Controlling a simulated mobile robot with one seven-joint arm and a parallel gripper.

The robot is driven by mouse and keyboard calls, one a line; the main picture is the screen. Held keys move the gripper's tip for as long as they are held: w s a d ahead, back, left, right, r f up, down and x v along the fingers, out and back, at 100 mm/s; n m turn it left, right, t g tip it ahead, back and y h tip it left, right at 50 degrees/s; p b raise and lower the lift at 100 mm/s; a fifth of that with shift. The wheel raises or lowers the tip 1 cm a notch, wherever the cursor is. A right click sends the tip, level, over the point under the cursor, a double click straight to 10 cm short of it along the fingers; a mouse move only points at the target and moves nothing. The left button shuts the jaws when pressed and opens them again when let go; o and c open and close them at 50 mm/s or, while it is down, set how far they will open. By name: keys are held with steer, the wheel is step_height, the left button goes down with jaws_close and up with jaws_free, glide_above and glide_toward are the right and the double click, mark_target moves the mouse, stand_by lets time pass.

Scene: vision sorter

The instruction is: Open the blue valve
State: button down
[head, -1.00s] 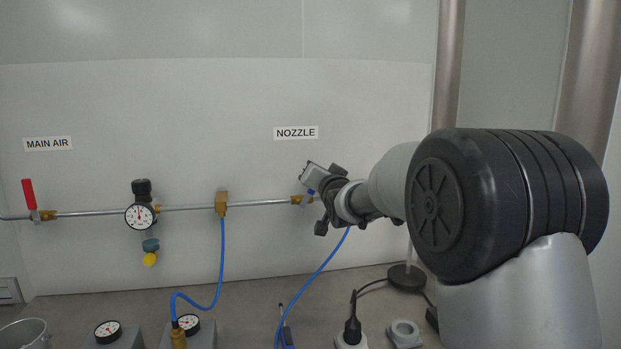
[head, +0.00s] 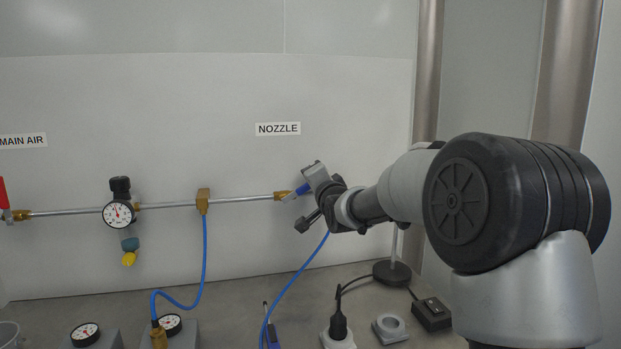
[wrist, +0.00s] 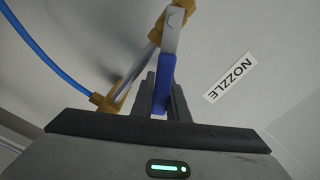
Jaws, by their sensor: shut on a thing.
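The blue valve handle (head: 301,189) is on the brass valve body (head: 281,196) at the right end of the pipe, under the NOZZLE sign. It slants up and right from the body. In the wrist view the blue lever (wrist: 165,82) has a grey metal upper part that meets brass fittings at the top, and it stands at an angle to the pipe. My gripper (wrist: 164,92) is shut on the blue lever, with a dark finger on each side. In the head view my gripper (head: 307,187) partly hides the handle's far end.
A thin metal pipe (head: 240,200) runs along the wall, with a gauge regulator (head: 118,213). A red valve handle (head: 3,191) is at the left edge. Blue hoses (head: 204,260) hang to the bench. A black plug (head: 338,325) and a stand base (head: 391,273) are below my arm.

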steer(key=c, duration=1.7)
jaws_free()
steer(key=shift+f, duration=0.1)
steer(key=shift+f, duration=0.1)
steer(key=shift+s, duration=0.15)
